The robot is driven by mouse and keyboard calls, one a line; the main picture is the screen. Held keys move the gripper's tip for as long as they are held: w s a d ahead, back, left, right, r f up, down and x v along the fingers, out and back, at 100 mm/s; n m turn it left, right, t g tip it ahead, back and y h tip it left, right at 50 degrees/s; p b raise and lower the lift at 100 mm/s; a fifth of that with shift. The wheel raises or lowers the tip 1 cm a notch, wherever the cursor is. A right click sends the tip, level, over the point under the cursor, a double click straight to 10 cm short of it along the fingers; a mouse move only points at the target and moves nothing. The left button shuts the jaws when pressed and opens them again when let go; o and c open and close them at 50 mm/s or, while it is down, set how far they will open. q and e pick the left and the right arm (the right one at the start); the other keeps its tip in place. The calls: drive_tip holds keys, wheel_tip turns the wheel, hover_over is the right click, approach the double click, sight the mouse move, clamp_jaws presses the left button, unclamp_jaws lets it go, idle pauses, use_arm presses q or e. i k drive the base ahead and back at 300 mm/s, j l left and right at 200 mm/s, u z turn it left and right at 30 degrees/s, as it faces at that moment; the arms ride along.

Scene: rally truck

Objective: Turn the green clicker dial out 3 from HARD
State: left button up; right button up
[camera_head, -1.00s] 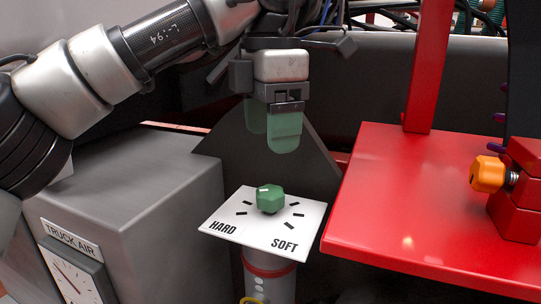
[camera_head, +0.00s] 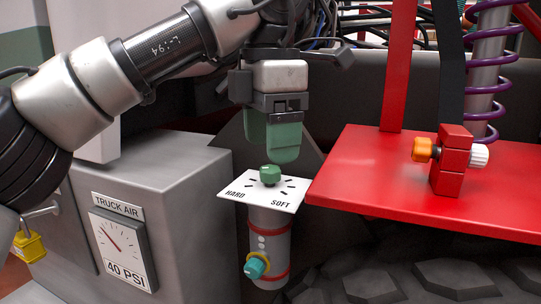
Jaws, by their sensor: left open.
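The green clicker dial (camera_head: 269,174) sits upright on a white plate (camera_head: 284,199) printed HARD on the left and SOFT on the right, with black tick marks around the dial. A small pale mark shows on the dial's left side; which tick it points to is too small to tell. The plate sits on top of a grey cylinder (camera_head: 269,235) with red bands. My left gripper (camera_head: 275,145), with green fingertips, points down just above the dial, open and empty. Its fingertips look apart from the dial. My right gripper is not in view.
A red shelf (camera_head: 385,185) on the right carries a red block (camera_head: 452,165) with an orange knob (camera_head: 422,149) and a white knob (camera_head: 479,155). A teal knob (camera_head: 256,265) sticks out low on the cylinder. A grey box with a TRUCK AIR gauge (camera_head: 118,245) stands left.

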sight(269, 175)
drive_tip(key=k, duration=1.05)
